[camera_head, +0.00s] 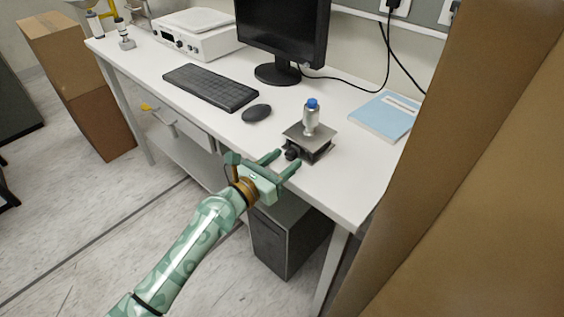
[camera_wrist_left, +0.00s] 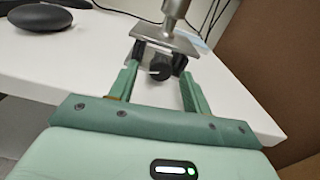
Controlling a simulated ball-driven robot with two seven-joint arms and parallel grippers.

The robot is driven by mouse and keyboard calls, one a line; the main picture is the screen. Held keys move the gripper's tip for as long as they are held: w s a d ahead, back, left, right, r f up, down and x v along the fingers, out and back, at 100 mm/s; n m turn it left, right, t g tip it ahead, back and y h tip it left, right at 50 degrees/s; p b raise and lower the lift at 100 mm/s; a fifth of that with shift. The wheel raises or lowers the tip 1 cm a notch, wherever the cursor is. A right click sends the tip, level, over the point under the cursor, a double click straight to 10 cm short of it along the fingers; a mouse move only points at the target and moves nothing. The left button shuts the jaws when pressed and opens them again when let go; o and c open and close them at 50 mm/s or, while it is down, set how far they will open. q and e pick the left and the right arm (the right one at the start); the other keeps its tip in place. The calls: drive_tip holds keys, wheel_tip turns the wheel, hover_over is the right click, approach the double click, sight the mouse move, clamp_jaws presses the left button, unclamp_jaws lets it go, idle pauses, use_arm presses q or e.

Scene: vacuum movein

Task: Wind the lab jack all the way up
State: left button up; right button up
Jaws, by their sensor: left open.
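The lab jack (camera_head: 311,142) stands low near the front edge of the white desk, its metal top plate carrying a small silver bottle (camera_head: 311,119) with a blue cap. Its black knob (camera_head: 292,153) faces the desk's front edge. My left gripper (camera_head: 284,161) is open, its two green fingers pointing at the knob from the front. In the left wrist view the knob (camera_wrist_left: 160,70) lies just beyond and between the fingertips of the left gripper (camera_wrist_left: 160,80). I cannot tell whether the fingers touch it. My right gripper is not in view.
A mouse (camera_head: 256,112), keyboard (camera_head: 211,86) and monitor (camera_head: 283,35) stand left of and behind the jack. A blue book (camera_head: 381,117) lies to its right. A large brown surface (camera_head: 480,190) fills the right side. A computer tower (camera_head: 287,236) stands below the desk.

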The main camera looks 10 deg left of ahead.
use_arm(q)
drive_tip(key=c, duration=1)
drive_tip(key=shift+m, duration=1.4)
drive_tip(key=o, duration=1)
drive_tip(key=shift+a, duration=0.1)
